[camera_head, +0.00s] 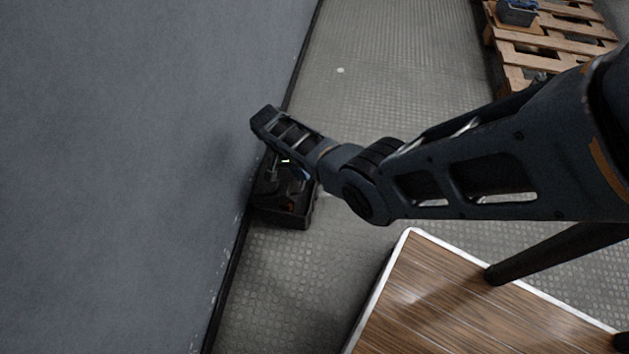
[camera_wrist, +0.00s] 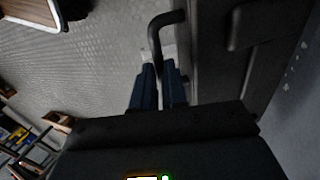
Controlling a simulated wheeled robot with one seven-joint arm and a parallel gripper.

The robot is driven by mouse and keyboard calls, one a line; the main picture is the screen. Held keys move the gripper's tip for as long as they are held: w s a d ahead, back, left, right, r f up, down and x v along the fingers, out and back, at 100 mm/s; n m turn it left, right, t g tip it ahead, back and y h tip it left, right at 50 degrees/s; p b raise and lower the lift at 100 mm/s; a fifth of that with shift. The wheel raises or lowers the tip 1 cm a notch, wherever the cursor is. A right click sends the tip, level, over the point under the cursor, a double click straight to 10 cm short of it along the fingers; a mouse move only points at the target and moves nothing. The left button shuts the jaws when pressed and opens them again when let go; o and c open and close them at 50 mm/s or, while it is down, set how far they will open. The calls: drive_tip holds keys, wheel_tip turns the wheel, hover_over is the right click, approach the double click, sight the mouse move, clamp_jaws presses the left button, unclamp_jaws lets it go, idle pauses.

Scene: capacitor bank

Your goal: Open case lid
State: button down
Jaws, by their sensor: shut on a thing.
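A dark case (camera_head: 282,207) stands on the floor against the grey wall, partly hidden by my arm. In the wrist view, a dark panel of the case (camera_wrist: 207,62) carries a bent black handle (camera_wrist: 168,20). My gripper (camera_wrist: 159,66) has its two blue fingers shut on this handle, which runs down between the tips. In the head view my gripper (camera_head: 302,173) is mostly hidden under my wrist, above the case. How far the lid stands open cannot be told.
The grey wall (camera_head: 110,150) rises close to the left of the case. A wood-topped platform with a pale edge (camera_head: 409,232) is at lower right. A wooden pallet (camera_head: 520,55) with a blue-grey bin (camera_head: 517,12) lies at upper right. The textured floor (camera_head: 390,70) between is clear.

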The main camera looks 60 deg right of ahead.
drive_tip(key=w+r, duration=0.1)
drive_tip(key=w, duration=0.1)
drive_tip(key=w+a+r, duration=0.1)
drive_tip(key=w, duration=0.1)
drive_tip(key=w+a+r+b, duration=0.1)
drive_tip(key=w, duration=0.1)
drive_tip(key=shift+w+a+r, duration=0.15)
drive_tip(key=shift+w+r, duration=0.05)
drive_tip(key=shift+w, duration=0.05)
drive_tip(key=shift+s+a+f, duration=0.1)
idle(0.9)
drive_tip(key=c, duration=1.2)
unclamp_jaws()
drive_tip(key=shift+o, duration=0.2)
drive_tip(key=shift+r, duration=0.2)
drive_tip(key=d+p+v, duration=0.1)
drive_tip(key=p+v, duration=0.2)
drive_tip(key=v, duration=0.4)
drive_tip(key=shift+a, duration=0.4)
drive_tip(key=shift+r, duration=0.1)
